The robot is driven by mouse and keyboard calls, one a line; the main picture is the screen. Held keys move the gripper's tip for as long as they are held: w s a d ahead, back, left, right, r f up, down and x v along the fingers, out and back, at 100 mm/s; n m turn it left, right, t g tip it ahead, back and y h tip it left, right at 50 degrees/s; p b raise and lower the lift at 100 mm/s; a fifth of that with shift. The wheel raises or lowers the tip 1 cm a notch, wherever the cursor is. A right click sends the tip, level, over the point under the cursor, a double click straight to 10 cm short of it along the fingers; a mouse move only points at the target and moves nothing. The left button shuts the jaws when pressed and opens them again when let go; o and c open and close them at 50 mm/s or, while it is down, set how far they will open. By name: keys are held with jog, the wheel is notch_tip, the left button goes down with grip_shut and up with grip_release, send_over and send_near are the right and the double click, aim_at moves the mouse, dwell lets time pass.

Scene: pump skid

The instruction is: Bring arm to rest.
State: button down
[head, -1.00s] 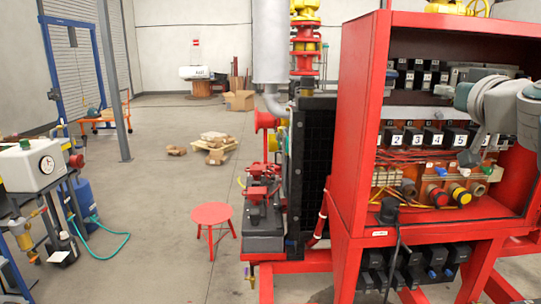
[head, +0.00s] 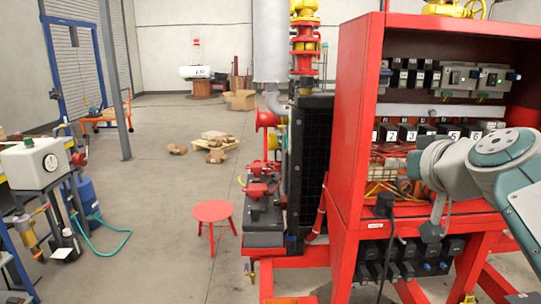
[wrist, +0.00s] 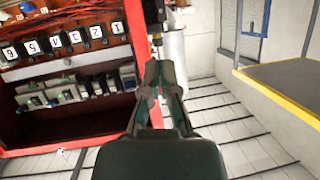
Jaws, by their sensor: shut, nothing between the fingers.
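My gripper (wrist: 163,78) shows in the middle of the wrist view, with its two fingers together and nothing between them. In the head view my grey and teal arm reaches in from the right edge, in front of the open red cabinet (head: 350,120). The arm's outer end hangs before the lower part of the cabinet opening and hides the push buttons there. I cannot make out the fingers in the head view. In the wrist view the cabinet (wrist: 68,150) appears upside down on the left, and the fingers overlap its edge; I cannot tell whether they touch it.
Numbered black modules (head: 405,133) and grey-green devices (head: 462,78) line the cabinet. A black plug with a cable (head: 385,205) sits at its front edge. A red stool (head: 212,212) and a gauge unit (head: 35,162) stand left. Open floor lies between them.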

jog(key=s+a+f+g+h, duration=0.1)
jog(key=s+f+g, duration=0.3)
jog(key=s+f, duration=0.5)
jog(key=s+a+f+g+h, duration=0.1)
jog(key=s+a+f+g, duration=0.3)
jog(key=s+f, duration=0.5)
notch_tip(320, 180, down, 7)
jog(key=shift+s+a+f+m+h, duration=0.15)
jog(key=shift+a+m+h, duration=0.15)
jog(key=shift+a+m, duration=0.1)
